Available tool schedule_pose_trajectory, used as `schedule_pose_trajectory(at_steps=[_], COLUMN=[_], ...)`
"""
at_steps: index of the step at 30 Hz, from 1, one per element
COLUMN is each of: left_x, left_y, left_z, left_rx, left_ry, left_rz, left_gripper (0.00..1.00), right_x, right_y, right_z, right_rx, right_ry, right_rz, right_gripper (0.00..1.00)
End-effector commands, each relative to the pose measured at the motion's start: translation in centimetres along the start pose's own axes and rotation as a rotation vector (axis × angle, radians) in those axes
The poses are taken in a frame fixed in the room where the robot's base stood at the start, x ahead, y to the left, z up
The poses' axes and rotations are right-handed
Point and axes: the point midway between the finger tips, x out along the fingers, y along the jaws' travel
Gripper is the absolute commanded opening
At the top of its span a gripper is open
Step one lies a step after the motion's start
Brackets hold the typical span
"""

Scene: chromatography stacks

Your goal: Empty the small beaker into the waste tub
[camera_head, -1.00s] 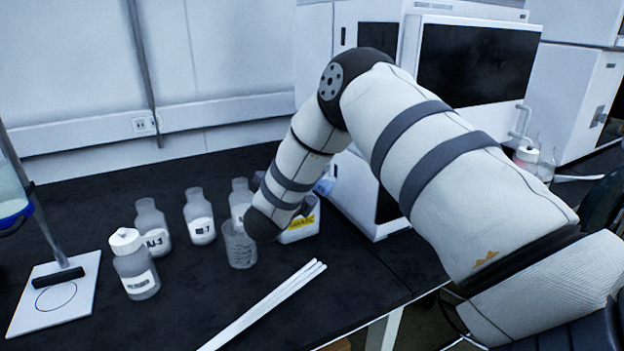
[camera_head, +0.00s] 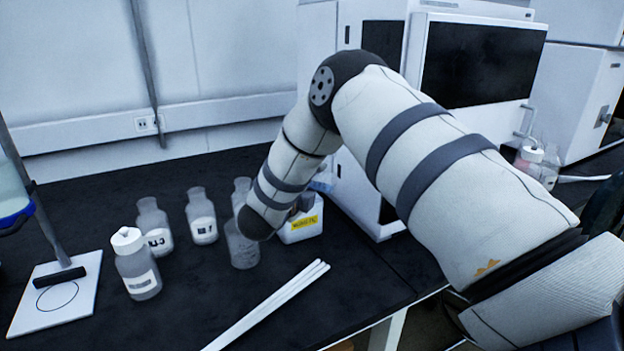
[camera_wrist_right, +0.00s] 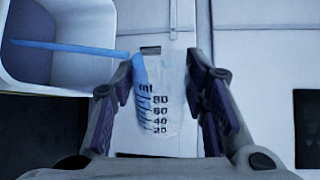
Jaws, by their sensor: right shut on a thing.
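My right gripper (camera_wrist_right: 163,88) is shut on the small beaker (camera_wrist_right: 172,122), a clear vessel with dark volume marks, in the right wrist view. A finger lies on each side of it. Its contents and exact tilt are unclear. The white waste tub (camera_wrist_right: 92,75) is at the upper left there, beside the beaker, with a blue stick across it. In the head view, the tub (camera_head: 303,232) stands on the bench with a yellow label, just right of my right wrist. My arm hides most of the right gripper there. My left gripper is out of view.
A clear beaker (camera_head: 241,250) stands on the bench left of my wrist. Several bottles, one white-capped (camera_head: 137,265), stand further left. White rods (camera_head: 268,305) lie in front. A white instrument (camera_head: 365,190) stands close behind the tub.

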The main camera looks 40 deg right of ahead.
Motion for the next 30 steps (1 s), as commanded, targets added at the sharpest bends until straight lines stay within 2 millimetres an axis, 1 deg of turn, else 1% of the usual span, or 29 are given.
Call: schedule_pose_trajectory(at_steps=[4,9,15,20,27,30], left_x=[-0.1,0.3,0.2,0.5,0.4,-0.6], left_y=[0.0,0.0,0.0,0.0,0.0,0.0], left_z=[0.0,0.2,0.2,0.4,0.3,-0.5], left_rx=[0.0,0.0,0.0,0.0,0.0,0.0], left_ry=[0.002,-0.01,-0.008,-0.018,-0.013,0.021], left_rz=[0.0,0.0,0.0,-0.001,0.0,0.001], left_gripper=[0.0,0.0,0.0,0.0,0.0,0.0], right_x=[0.0,0.1,0.0,0.0,0.0,-0.1], right_y=[-0.2,0.1,-0.1,-0.1,-0.2,-1.0], right_z=[0.0,0.3,0.3,0.6,0.6,0.2], right_rx=[0.001,-0.097,-0.097,-0.193,-0.189,-0.095], right_ry=[0.0,0.015,0.015,0.028,0.028,0.015], right_rz=[-0.002,0.0,-0.001,-0.001,-0.002,-0.004], right_gripper=[0.06,0.06,0.06,0.06,0.06,0.06])
